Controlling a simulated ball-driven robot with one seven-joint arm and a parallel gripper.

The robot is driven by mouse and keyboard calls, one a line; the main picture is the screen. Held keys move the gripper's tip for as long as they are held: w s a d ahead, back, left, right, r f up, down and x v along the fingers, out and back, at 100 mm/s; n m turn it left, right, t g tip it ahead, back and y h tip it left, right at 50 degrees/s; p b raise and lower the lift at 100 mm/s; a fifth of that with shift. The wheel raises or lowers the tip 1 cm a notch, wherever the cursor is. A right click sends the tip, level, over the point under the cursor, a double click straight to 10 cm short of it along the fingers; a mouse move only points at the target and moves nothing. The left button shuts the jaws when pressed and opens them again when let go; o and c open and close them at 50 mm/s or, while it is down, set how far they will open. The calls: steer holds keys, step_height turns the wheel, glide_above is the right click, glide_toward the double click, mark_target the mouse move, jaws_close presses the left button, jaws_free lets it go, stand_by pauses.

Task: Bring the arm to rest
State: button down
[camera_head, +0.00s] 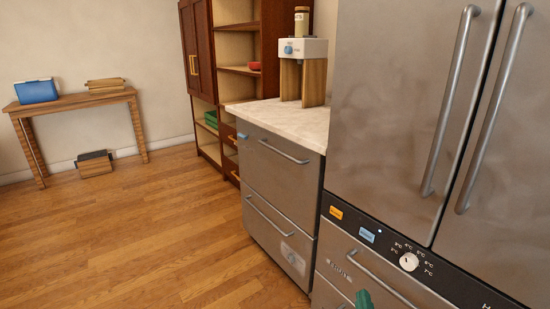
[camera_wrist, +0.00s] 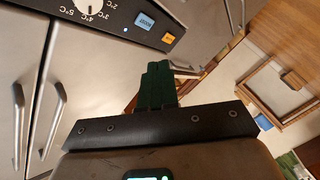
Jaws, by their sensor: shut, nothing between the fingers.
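My gripper (camera_wrist: 158,68) shows in the wrist view as dark green fingers pressed together beyond a black bar, with nothing between them. In the head view only a small green tip of my gripper (camera_head: 363,299) shows at the bottom edge, in front of the steel fridge drawer. The rest of my arm is out of that view. The fridge control panel (camera_wrist: 110,15) lies beyond the fingers at the top of the wrist view. I cannot tell how far the fingers are from the fridge front.
The steel fridge (camera_head: 395,90) with long handles fills the right. Left of it stands a closed two-drawer dishwasher (camera_head: 270,185) under a pale counter (camera_head: 300,122) holding a coffee machine (camera_head: 303,50). A brown cabinet (camera_head: 240,60) and a wooden table (camera_head: 70,103) stand farther back.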

steer(key=s+d+f+m+g+h, duration=0.2)
steer(key=s+d+f+m+g, duration=0.15)
steer(key=s+d, duration=0.25)
steer(key=s+d+f+m+g+h, duration=0.2)
steer(key=s+d+f+m+g, duration=0.15)
steer(key=s+d, duration=0.35)
steer(key=s+a+f+m+g+y, duration=0.1)
steer(key=s+a+f+g+y, duration=0.2)
steer(key=s, duration=0.6)
steer(key=s+f+g+y, duration=0.2)
steer(key=s+f+g, duration=0.15)
steer(key=s, duration=0.55)
steer(key=s+a+r+g+y, duration=0.2)
steer(key=s+a, duration=0.1)
steer(key=s, duration=0.2)
step_height(320, 180, up, 16)
steer(key=p, duration=1.6)
steer(key=shift+w+d+f, duration=0.15)
steer(key=shift+w+f, duration=0.1)
steer(key=shift+w, duration=0.15)
